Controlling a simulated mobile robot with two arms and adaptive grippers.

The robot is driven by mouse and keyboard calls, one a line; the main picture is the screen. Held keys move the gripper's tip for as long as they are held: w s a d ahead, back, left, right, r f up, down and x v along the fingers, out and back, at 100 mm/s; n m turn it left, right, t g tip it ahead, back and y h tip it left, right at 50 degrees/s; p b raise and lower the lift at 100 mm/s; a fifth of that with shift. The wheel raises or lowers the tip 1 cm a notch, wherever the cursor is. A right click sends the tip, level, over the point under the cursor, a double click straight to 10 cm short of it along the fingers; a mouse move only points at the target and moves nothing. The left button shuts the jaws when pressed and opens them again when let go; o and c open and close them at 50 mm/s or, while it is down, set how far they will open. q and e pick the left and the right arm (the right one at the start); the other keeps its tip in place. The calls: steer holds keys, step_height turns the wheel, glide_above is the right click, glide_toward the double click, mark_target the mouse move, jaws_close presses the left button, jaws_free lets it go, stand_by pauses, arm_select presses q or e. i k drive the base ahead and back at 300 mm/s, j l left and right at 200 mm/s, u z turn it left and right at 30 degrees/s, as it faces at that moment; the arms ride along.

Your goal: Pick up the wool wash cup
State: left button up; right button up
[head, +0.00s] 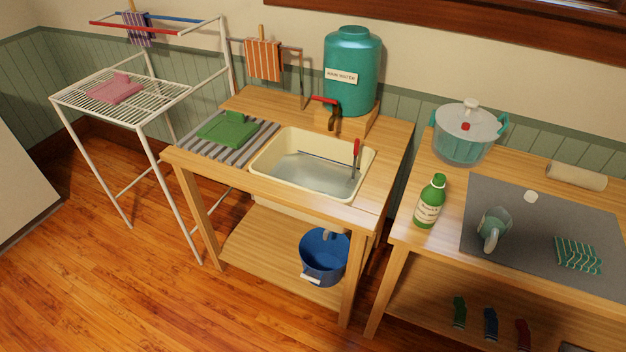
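A grey-green cup with a pale handle (494,226) is on the grey mat (490,194) on the right table. Its handle faces the front of the table. It is the only cup I see, but no label on it can be read. A green bottle (431,202) with a cream label stands upright to the left of the mat; its label is too small to read. Neither of my grippers is in view.
A lidded teal pot (467,133) stands behind the bottle. A striped green cloth (577,255) and a small white disc (531,196) lie on the mat, with a beige roll (576,176) behind. A sink table with a basin (262,167) stands to the left.

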mark_target(495, 223)
steer(key=z, duration=1.25)
